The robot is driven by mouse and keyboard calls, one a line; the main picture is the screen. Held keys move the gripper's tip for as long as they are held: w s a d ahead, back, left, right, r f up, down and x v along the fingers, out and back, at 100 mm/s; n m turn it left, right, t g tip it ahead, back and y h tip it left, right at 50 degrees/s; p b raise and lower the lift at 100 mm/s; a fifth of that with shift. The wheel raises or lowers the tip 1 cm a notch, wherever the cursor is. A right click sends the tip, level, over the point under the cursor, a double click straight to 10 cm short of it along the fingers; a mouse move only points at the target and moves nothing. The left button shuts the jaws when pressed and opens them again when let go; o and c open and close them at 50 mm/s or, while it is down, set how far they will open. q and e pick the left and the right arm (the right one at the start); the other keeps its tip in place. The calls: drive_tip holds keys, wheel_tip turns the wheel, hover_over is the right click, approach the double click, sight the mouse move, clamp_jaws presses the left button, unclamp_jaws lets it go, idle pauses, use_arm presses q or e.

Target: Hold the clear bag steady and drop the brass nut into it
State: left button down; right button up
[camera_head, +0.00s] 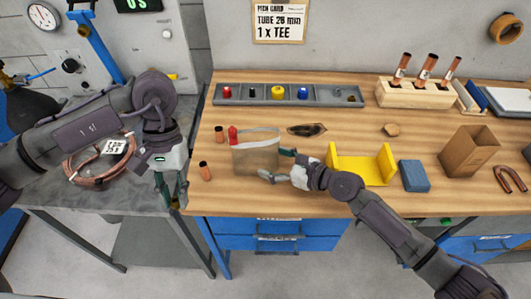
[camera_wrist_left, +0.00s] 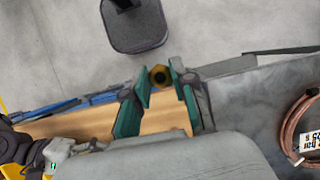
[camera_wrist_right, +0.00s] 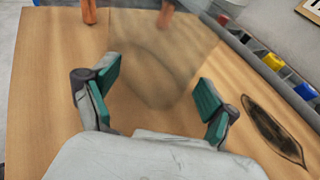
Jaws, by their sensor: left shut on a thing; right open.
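The clear bag (camera_head: 256,158) stands upright near the left end of the wooden bench. It also shows, see-through, ahead of my right gripper in the right wrist view (camera_wrist_right: 155,60). My right gripper (camera_head: 278,165) is at the bag's right side, with its fingers open and apart (camera_wrist_right: 156,86); whether they touch the bag I cannot tell. My left gripper (camera_head: 168,199) points down beside the bench's left edge, left of the bag. In the left wrist view it is shut on the brass nut (camera_wrist_left: 159,76) at its fingertips. The nut is not discernible in the head view.
Copper pieces (camera_head: 205,172) stand left of the bag, and a red item (camera_head: 233,135) is behind it. A yellow bracket (camera_head: 362,168) and blue block (camera_head: 414,176) lie to the right. A parts tray (camera_head: 289,95) is behind. A copper coil (camera_head: 90,175) lies on the grey table.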

drive_tip(key=shift+w+a+f, duration=0.1)
drive_tip(key=shift+w+a, duration=0.1)
drive_tip(key=shift+a, duration=0.05)
clamp_jaws()
drive_tip(key=shift+c, duration=0.2)
unclamp_jaws()
idle(0.6)
drive_tip(key=shift+c, duration=0.2)
